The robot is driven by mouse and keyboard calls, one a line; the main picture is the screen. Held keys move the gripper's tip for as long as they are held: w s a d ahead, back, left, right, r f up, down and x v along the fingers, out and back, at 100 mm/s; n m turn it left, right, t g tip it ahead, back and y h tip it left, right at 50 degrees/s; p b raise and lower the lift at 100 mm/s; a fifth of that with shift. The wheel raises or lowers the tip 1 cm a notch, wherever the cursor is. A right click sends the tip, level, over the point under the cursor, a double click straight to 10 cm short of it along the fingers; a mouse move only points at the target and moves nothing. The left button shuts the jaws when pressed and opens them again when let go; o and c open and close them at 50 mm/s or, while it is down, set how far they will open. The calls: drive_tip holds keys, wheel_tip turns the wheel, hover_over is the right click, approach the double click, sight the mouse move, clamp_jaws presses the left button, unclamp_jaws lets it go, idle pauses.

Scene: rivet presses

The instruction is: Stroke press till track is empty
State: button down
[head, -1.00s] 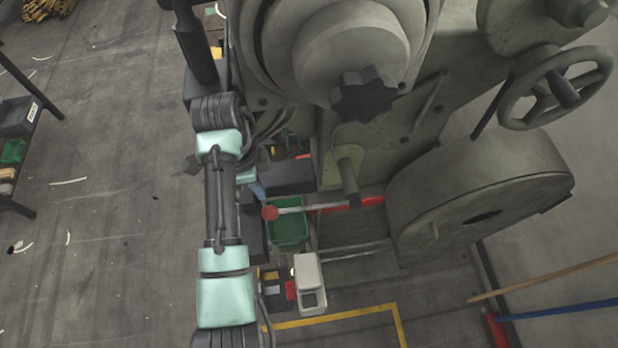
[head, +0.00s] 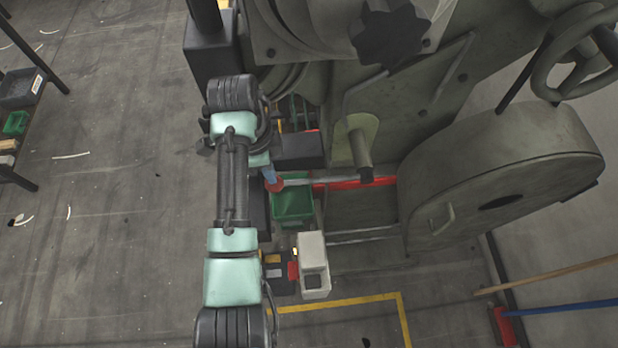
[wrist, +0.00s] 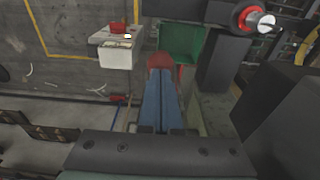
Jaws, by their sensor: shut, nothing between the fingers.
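The press (head: 400,70) is a large grey-green machine filling the right half of the head view. Its hand lever (head: 320,180) sticks out to the left and ends in a red ball knob (head: 273,185). My gripper (head: 268,173) is shut and empty, with its blue fingers right at the knob. In the wrist view the shut fingers (wrist: 160,80) point at the red knob (wrist: 160,61), which shows just beyond their tips. I cannot tell whether they touch it. I cannot make out the track or any rivets on it.
A green bin (head: 293,212) is below the knob. A small pale box (head: 313,262) stands in front of it. A large handwheel (head: 580,60) and a rounded guard (head: 500,190) are at the right. Open floor (head: 110,220) lies to the left.

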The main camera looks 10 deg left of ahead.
drive_tip(key=shift+a+f+b, duration=0.15)
drive_tip(key=shift+f+b, duration=0.35)
drive_tip(key=shift+f, duration=0.35)
drive_tip(key=shift+s+a+f+b, duration=0.1)
drive_tip(key=shift+f+b, duration=0.35)
drive_tip(key=shift+f, duration=0.5)
drive_tip(key=shift+f+b, duration=0.5)
drive_tip(key=shift+f, duration=0.4)
